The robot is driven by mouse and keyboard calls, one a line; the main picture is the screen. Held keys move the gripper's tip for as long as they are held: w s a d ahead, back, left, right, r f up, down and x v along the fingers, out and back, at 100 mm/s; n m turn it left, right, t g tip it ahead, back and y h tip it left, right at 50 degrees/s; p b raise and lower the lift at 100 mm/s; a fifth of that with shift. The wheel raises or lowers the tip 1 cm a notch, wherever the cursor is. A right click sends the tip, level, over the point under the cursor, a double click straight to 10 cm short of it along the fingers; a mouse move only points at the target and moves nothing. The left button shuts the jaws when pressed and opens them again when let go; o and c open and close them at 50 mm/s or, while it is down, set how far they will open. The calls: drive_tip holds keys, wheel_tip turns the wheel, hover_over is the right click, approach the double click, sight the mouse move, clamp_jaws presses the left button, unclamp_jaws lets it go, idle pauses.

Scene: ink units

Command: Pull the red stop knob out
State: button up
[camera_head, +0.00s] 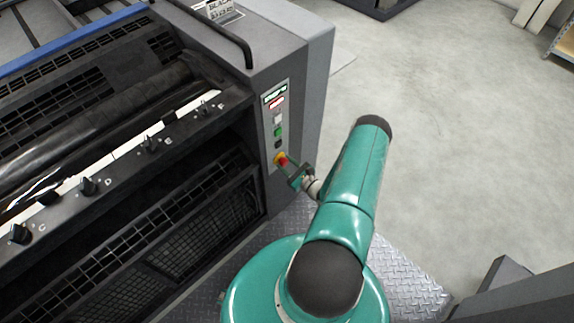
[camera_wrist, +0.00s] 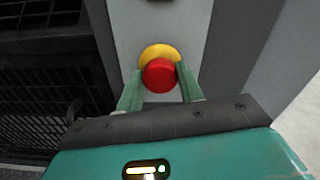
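The red stop knob (camera_head: 283,161) is a round red button on a yellow base, low on the light grey control strip of the press. It also shows in the wrist view (camera_wrist: 159,75), with the yellow base (camera_wrist: 160,52) behind it. My gripper (camera_head: 295,170) is right at the knob. In the wrist view my two green fingers (camera_wrist: 159,80) stand apart, one on each side of the knob. Their tips are close to its left and right edges; whether they touch it is hard to tell. No closed grip shows.
Above the knob the control strip (camera_head: 269,146) carries a green button (camera_head: 278,131), other buttons and a small lit display (camera_head: 274,97). The dark press with grilles and rollers lies left. Open grey floor (camera_head: 450,110) lies right.

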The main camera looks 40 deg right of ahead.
clamp_jaws()
drive_tip(key=shift+s, duration=0.9)
drive_tip(key=o, duration=1.2)
unclamp_jaws()
drive_tip(key=shift+c, duration=0.2)
drive_tip(key=shift+s, duration=0.1)
drive_tip(key=s, duration=1.3)
drive_tip(key=shift+s+d, duration=0.2)
drive_tip(key=shift+s, duration=0.15)
